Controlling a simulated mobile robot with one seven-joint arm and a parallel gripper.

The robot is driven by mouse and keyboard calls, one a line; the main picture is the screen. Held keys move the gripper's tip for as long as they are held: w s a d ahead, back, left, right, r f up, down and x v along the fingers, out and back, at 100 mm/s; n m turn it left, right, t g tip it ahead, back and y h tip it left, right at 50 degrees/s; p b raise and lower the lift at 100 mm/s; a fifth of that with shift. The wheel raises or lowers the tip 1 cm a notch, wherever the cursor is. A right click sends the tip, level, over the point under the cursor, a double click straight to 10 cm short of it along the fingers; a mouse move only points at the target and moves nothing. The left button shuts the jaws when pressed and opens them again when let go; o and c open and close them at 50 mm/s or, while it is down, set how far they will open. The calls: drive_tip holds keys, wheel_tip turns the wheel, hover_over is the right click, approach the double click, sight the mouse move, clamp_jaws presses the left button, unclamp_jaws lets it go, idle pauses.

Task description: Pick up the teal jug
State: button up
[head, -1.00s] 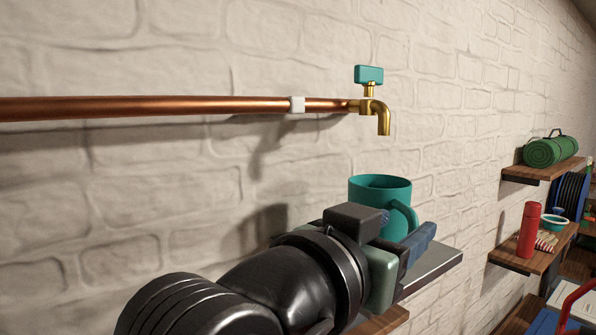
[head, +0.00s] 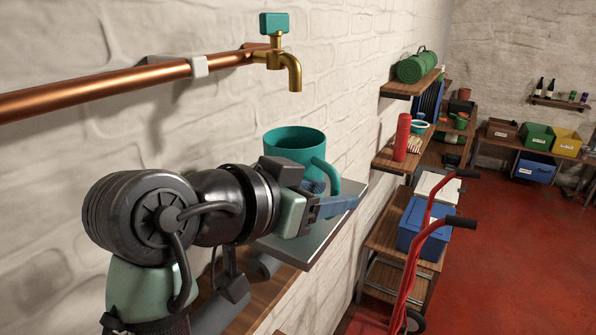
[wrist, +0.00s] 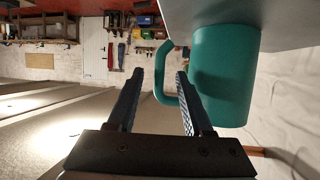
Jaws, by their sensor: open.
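The teal jug (head: 290,145) stands upright on a small grey-topped shelf (head: 335,215) below the brass tap, its handle (head: 333,178) facing right. My gripper (head: 335,200) is open beside the jug at handle height. In the wrist view, which looks turned over, the jug (wrist: 225,75) is at the right. There my gripper (wrist: 160,75) has its two fingers on either side of the handle's outer bar, the right finger overlapping the handle's opening. I cannot tell whether a finger touches the handle. The arm hides the jug's lower part in the head view.
A brass tap (head: 285,62) with a teal knob ends a copper pipe (head: 120,88) on the wall above the jug. A red hand truck (head: 420,255) and a blue crate (head: 423,228) are to the right. Red floor (head: 510,240) lies open beyond.

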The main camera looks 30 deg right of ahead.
drive_tip(key=p+x, duration=0.3)
drive_tip(key=x, duration=0.1)
drive_tip(key=shift+d+r, duration=0.15)
drive_tip(key=shift+d, duration=0.05)
drive_tip(key=shift+w+d+f, duration=0.2)
drive_tip(key=shift+d+f, duration=0.1)
clamp_jaws()
drive_tip(key=shift+r, duration=0.15)
idle(0.9)
